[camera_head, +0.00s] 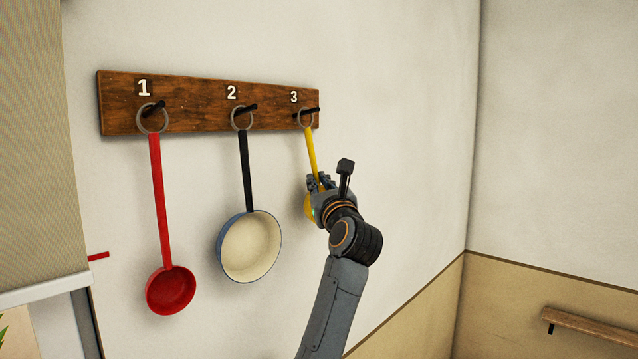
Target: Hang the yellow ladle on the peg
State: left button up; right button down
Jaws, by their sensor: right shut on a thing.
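The yellow ladle (311,142) is upright at peg 3 (307,112), the rightmost peg on the wooden board (190,119). The ring at its handle top shows around the peg. My right gripper (318,184) is shut on the ladle's handle, low down near the bowl. The bowl is mostly hidden behind the gripper, with only a yellow edge showing at its left. My left gripper is not in view.
A red ladle (171,290) hangs by its ring on peg 1. A pan with a blue rim and black handle (250,246) hangs on peg 2, left of my right gripper. The wall to the right is clear down to a wooden rail (590,327).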

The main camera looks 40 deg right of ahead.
jog(key=c, duration=1.3)
grip_release()
jog(key=v, duration=1.2)
jog(key=shift+f, duration=0.15)
